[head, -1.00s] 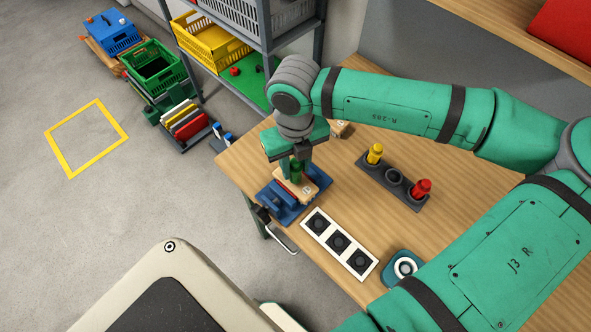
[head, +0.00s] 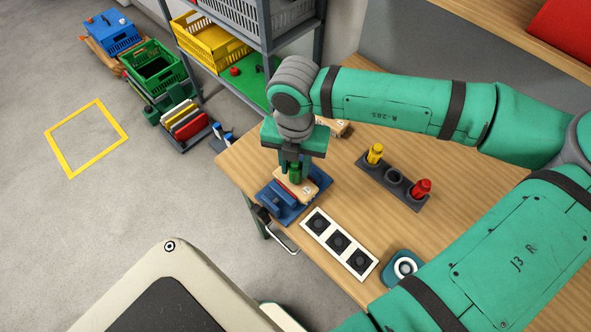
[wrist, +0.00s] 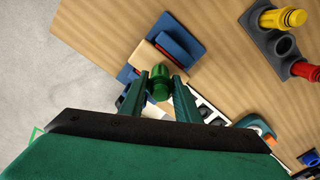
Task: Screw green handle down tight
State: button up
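The green handle (head: 295,172) stands upright on a light wooden block (head: 310,183), which sits in a blue fixture (head: 283,206) near the left edge of the wooden bench. My gripper (head: 293,170) points straight down over it. In the wrist view the handle (wrist: 160,84) lies between my two green fingers (wrist: 160,80), one on each side, and they appear to press on it. The handle's foot, where it meets the block, is hidden by the handle and fingers.
A dark holder (head: 394,179) with a yellow handle (head: 375,154), a red handle (head: 420,189) and an empty socket is right of the fixture. A white panel with three black sockets (head: 339,243) and a teal piece with a white ring (head: 404,266) lie nearer. A shelf (head: 262,95) stands behind.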

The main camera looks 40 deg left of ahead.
jog(key=shift+o, duration=1)
jog(key=n, duration=1.2)
jog(key=shift+n, duration=2.6)
